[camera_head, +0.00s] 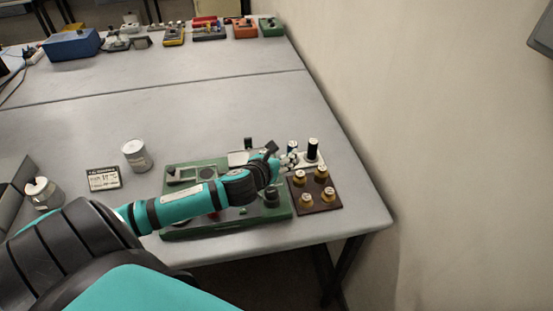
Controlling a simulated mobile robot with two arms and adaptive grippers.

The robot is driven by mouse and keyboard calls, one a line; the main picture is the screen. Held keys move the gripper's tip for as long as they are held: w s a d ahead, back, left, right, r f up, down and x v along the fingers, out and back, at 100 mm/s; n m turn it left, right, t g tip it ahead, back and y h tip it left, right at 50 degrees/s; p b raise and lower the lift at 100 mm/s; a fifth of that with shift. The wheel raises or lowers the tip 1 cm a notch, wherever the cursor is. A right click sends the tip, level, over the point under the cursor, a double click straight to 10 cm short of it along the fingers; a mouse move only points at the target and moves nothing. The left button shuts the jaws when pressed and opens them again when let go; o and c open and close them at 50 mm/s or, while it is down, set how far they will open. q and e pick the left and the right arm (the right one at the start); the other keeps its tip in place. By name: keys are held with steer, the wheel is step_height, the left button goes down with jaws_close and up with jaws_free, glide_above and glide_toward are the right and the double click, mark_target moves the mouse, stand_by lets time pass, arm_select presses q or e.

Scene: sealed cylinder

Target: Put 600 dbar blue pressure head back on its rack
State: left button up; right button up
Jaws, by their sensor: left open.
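My left arm reaches in from the lower left across a green board (175,234). My left gripper (284,158) is open at the board's right end, beside a small light rack (313,163). A tall black cylinder (312,148) stands upright on this rack. A small pale, bluish-topped piece (292,147) stands just left of it, close to the fingers. I cannot tell whether the fingers touch it, or whether it is the 600 dbar blue pressure head; no label is readable. My right gripper is not in view.
A brown board (329,206) with several brass-coloured pieces lies right of the green board, near the table's edge. A white can (137,156), a black-and-white display box (103,178) and another jar (42,193) stand left. Coloured boxes line the back. The middle table is clear; a wall stands right.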

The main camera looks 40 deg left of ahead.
arm_select(q)
steer(key=shift+v, duration=1.5)
